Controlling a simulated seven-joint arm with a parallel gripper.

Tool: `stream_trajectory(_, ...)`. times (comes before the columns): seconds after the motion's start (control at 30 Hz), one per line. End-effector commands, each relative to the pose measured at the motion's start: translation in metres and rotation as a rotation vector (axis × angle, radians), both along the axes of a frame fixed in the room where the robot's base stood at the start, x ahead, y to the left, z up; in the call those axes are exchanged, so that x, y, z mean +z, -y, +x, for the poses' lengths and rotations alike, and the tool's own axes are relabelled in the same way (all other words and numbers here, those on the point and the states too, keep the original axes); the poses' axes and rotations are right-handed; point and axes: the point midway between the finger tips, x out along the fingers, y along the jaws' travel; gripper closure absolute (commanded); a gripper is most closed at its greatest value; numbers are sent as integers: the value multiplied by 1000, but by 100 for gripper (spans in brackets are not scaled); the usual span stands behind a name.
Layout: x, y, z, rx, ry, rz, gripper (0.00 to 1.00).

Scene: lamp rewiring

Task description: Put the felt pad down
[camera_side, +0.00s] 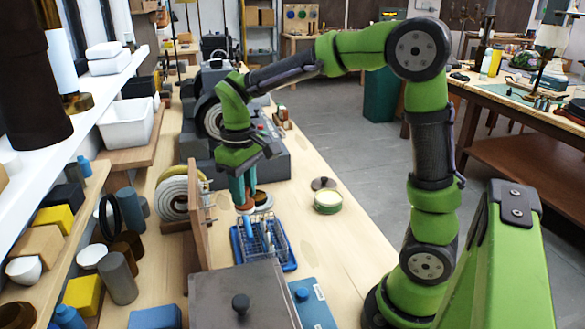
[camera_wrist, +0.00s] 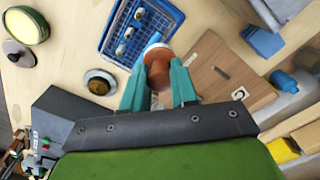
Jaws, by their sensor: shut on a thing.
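My gripper (camera_side: 244,203) has teal fingers and points down over the bench. It is shut on a reddish-brown round piece, which I take to be the felt pad (camera_side: 244,209). In the wrist view the pad (camera_wrist: 158,72) sits between the two fingers of my gripper (camera_wrist: 159,64). A pale and blue part shows just beyond it; I cannot tell whether they touch. The pad's underside is hidden.
A small round metal dish (camera_wrist: 99,81) lies beside the tray. A green-sided round tin (camera_side: 328,203) and a dark knobbed lid (camera_side: 323,183) stand to the right. An upright wooden board (camera_side: 199,225) is close on the left. The bench right of the tray is clear.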

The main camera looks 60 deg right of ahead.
Motion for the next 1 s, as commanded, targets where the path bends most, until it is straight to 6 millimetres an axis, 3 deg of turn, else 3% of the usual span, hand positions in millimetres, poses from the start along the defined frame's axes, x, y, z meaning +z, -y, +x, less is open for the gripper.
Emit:
stream_trajectory(0.43, 0, 1, 1, -3, 1, 0, 94)
stream_trajectory(0.53, -2, 12, 0, -32, 0, 0, 94)
stream_trajectory(0.67, -16, 50, -5, -140, -2, 0, 94)
stream_trajectory(0.9, -64, 150, -32, -467, -5, 1, 94)
stream_trajectory(1.0, -83, 183, -47, -592, -5, 0, 94)
